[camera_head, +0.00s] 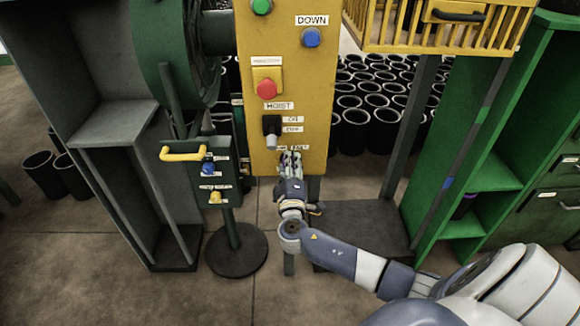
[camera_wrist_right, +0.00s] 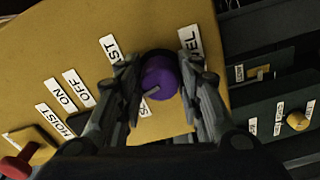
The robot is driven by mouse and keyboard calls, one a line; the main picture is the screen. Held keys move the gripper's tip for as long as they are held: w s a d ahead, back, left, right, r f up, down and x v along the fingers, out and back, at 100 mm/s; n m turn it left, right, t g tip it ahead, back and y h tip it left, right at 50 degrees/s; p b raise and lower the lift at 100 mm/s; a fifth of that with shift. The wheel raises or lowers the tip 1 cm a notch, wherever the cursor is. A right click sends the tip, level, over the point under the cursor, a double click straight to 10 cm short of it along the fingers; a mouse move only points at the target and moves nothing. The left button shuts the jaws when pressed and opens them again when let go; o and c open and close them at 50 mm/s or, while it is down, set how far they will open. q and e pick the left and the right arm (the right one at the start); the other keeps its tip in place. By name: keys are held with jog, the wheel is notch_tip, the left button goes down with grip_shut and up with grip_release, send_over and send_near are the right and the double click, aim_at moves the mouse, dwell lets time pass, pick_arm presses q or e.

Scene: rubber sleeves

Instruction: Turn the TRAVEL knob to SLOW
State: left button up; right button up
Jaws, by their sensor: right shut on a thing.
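The TRAVEL knob is a round purple knob (camera_wrist_right: 160,76) on the yellow panel (camera_head: 287,75). My right gripper (camera_head: 290,160) is at the lower part of that panel, and in the right wrist view its two fingers are closed on the knob from either side. A grey mark shows on the lower left of the knob, near a mostly hidden label starting with S. A label ending in ST (camera_wrist_right: 110,47) is to the upper left, and one ending in EL (camera_wrist_right: 190,42) is to the upper right. I cannot tell the exact setting. My left gripper is not in view.
Above the knob are the HOIST switch (camera_head: 271,130), a red button (camera_head: 266,90) and a blue DOWN button (camera_head: 311,38). A pedestal box (camera_head: 226,180) with a yellow handle stands left, a green shelf (camera_head: 480,130) right. Black sleeves (camera_head: 355,130) stand behind.

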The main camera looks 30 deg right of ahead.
jog(key=shift+r+n, duration=0.1)
jog(key=shift+n, duration=1.4)
jog(key=o, duration=1.1)
jog(key=shift+c, duration=0.2)
jog(key=v, duration=1.2)
